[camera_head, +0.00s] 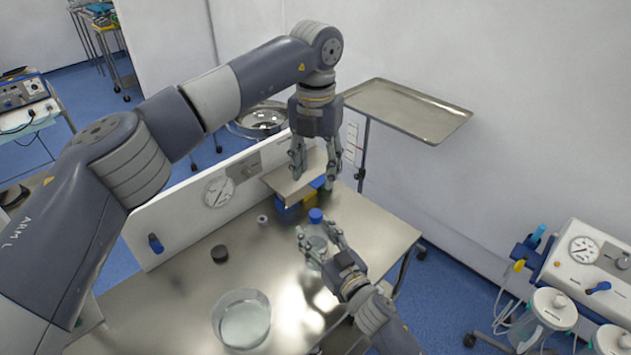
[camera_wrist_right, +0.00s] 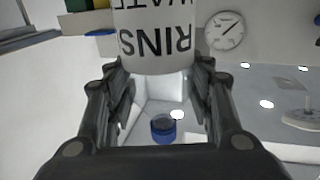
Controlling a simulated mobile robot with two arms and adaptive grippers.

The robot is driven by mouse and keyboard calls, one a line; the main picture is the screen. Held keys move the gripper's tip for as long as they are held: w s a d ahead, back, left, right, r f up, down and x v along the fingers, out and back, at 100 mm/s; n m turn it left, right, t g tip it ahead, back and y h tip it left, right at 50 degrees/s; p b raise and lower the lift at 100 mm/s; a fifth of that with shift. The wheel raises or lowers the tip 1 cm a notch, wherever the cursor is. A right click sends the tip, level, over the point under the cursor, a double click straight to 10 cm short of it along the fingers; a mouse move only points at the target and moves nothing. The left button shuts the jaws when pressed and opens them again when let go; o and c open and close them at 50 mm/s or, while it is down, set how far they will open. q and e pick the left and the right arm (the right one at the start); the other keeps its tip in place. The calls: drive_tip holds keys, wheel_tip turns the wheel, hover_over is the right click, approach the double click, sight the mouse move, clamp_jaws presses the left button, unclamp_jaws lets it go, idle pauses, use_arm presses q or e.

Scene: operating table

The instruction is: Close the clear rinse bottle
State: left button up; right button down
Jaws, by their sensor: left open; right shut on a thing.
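The clear rinse bottle (camera_head: 316,246) stands upright near the right side of the metal table. Its label, reading RINSE and part of WATE, shows upside down in the right wrist view (camera_wrist_right: 155,40). A blue cap (camera_head: 315,215) is at the bottle's top; it also shows in the right wrist view (camera_wrist_right: 163,128). I cannot tell whether it is screwed tight. My right gripper (camera_head: 319,237) is shut around the bottle's body below the cap. My left gripper (camera_head: 314,174) is open and empty, pointing down above the cap and apart from it.
A glass bowl (camera_head: 241,320) of clear liquid stands at the table's front. A black disc (camera_head: 220,254) and a small grey piece (camera_head: 262,220) lie left of the bottle. A raised metal tray (camera_head: 410,108) stands behind. A white panel (camera_head: 180,222) runs along the table's back left.

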drive_tip(key=c, duration=0.7)
unclamp_jaws()
drive_tip(key=v, duration=1.2)
